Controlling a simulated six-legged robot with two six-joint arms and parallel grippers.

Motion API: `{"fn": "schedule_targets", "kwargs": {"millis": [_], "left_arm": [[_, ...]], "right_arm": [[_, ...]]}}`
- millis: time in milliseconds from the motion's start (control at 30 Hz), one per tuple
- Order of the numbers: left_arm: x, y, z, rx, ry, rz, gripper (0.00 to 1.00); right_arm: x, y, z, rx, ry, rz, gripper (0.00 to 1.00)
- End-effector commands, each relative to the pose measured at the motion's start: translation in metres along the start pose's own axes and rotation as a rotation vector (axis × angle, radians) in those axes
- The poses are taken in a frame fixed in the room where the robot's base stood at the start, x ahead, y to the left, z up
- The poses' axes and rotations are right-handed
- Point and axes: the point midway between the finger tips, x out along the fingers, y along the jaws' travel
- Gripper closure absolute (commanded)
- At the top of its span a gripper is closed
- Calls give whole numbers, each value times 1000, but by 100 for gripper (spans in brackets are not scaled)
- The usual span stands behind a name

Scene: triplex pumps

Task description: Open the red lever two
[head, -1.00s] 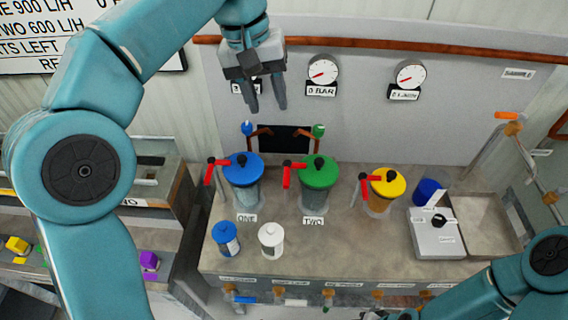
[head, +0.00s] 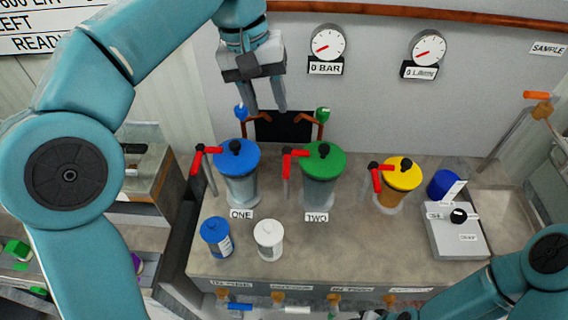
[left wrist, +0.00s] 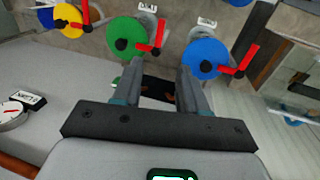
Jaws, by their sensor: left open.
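The red lever two (head: 289,160) stands at the left side of the green-lidded canister (head: 323,165) labelled TWO. In the left wrist view the lever (left wrist: 158,34) shows beside the green lid (left wrist: 127,37). My left gripper (head: 266,110) is open and empty, its fingers pointing down above and behind the canisters, left of lever two. In the left wrist view its fingers (left wrist: 160,78) are spread with nothing between them. My right arm shows at the lower right; its gripper cannot be made out.
A blue-lidded canister (head: 237,160) with its red lever (head: 203,158) stands left, and a yellow-lidded one (head: 401,176) right. Blue (head: 216,236) and white (head: 268,240) jars stand in front. Gauges (head: 328,43) hang behind. A grey scale-like box (head: 456,230) is at right.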

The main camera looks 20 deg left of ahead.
Motion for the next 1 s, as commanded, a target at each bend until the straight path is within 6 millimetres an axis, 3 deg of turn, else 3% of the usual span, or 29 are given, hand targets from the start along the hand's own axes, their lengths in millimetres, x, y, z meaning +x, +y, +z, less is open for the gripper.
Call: {"fn": "schedule_targets", "kwargs": {"millis": [167,633,800,1000], "left_arm": [[25,-1,0,-1,-3,-2,58],[132,-1,-3,0,-4,-2,58],[153,-1,-3,-1,-1,-1,58],[162,-1,-3,-1,0,0,58]], "right_arm": [[9,3,0,0,0,0,57],[29,11,-1,0,0,0,57],[31,11,-1,0,0,0,57],[32,11,-1,0,0,0,57]]}}
